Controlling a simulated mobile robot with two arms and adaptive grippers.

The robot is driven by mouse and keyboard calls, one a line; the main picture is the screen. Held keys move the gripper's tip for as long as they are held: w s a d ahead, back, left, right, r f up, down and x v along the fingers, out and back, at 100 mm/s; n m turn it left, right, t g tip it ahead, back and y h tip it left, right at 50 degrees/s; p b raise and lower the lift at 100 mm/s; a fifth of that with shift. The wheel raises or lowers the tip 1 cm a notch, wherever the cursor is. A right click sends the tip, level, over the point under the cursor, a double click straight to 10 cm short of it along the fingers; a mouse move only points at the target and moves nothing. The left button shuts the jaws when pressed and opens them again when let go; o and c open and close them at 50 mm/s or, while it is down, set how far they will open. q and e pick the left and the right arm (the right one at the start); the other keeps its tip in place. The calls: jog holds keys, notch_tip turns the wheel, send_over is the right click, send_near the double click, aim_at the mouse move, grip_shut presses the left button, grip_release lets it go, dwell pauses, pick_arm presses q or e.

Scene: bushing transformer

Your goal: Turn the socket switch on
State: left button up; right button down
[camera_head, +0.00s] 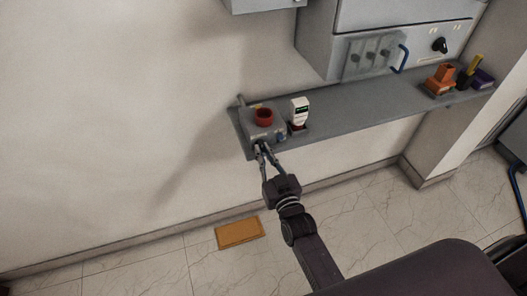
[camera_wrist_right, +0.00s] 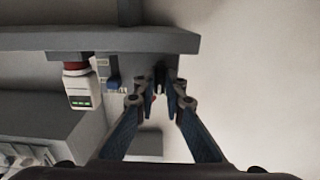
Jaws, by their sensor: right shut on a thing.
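The grey socket box (camera_head: 254,130) with a round red socket (camera_head: 264,117) on top sits at the left end of the grey shelf (camera_head: 350,107). My right gripper (camera_head: 261,149) reaches the front face of this box from below. In the right wrist view, which looks upside down, its fingers (camera_wrist_right: 161,88) are close together around a small dark part on the box front, which appears to be the socket switch. The fingertips hide most of that part, so its position cannot be read. My left gripper is not in view.
A white device with a green display (camera_head: 299,109) stands just right of the box; it also shows in the wrist view (camera_wrist_right: 80,92). Orange, yellow and purple items stand at the shelf's right end. A grey cabinet (camera_head: 318,45) hangs above. An orange plate (camera_head: 239,233) lies on the floor.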

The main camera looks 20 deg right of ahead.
jog(key=shift+f, duration=0.1)
jog(key=c, duration=2.3)
grip_release()
jog(key=s, duration=1.2)
jog(key=shift+d, duration=0.2)
jog(key=s+a+f+n+g+y, duration=0.1)
jog(key=s+f+g, duration=0.35)
jog(key=f, duration=0.95)
jog(key=s+a+f+g, duration=0.1)
jog(key=s+f+g, duration=0.35)
jog(key=f, duration=1.05)
jog(key=s+d+f+g, duration=0.2)
jog(key=s+f, duration=0.4)
jog(key=s, duration=0.3)
jog(key=s+d+f+g+h, duration=0.1)
jog(key=s+d+f+g, duration=0.2)
jog(key=s+f, duration=0.3)
jog(key=s+d+f+n+g, duration=0.1)
jog(key=s+d+f+g, duration=0.2)
jog(key=s+f, duration=0.4)
jog(key=s, duration=0.7)
jog(key=shift+s+h, duration=0.2)
jog(key=shift+h, duration=0.1)
